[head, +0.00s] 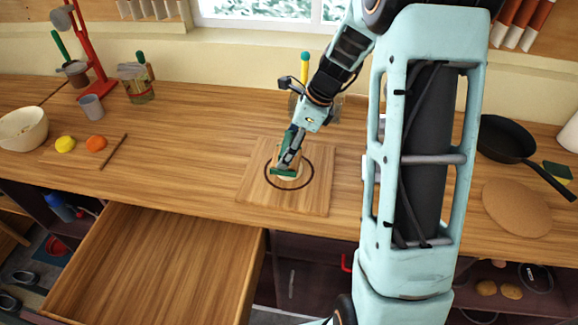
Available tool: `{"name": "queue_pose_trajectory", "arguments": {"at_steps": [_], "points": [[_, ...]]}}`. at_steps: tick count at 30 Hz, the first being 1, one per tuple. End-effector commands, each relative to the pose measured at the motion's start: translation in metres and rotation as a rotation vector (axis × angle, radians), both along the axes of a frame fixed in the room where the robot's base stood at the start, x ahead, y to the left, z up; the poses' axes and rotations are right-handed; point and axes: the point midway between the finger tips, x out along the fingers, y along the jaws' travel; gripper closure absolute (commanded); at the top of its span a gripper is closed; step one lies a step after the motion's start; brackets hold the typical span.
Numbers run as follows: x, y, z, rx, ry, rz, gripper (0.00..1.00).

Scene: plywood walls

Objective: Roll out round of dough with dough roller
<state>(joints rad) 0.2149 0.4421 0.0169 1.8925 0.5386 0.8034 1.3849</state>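A wooden board (318,200) lies on the counter with a dark ring drawn on it. A pale round of dough (291,180) shows in part inside the ring. A green dough roller (281,172) is over the dough, its crosspiece low and seeming to touch it. My gripper (289,157) comes down from above right and appears shut on the roller's handle. The fingers are small and partly hidden, and they cover much of the dough.
An open empty drawer (155,265) juts out below the counter at left. A bowl (22,128), yellow and orange balls, a thin stick (113,151) and a grey cup (92,107) stand left. A pan (507,140) and round cork mat (517,207) lie right.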

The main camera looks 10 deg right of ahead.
Motion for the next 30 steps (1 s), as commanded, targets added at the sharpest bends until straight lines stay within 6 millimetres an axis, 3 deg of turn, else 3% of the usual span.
{"name": "queue_pose_trajectory", "arguments": {"at_steps": [13,30], "points": [[0.0,0.002,-0.002,0.0,0.003,-0.001,0.4],[-0.01,-0.021,-0.001,0.001,0.002,0.0,0.4]]}}
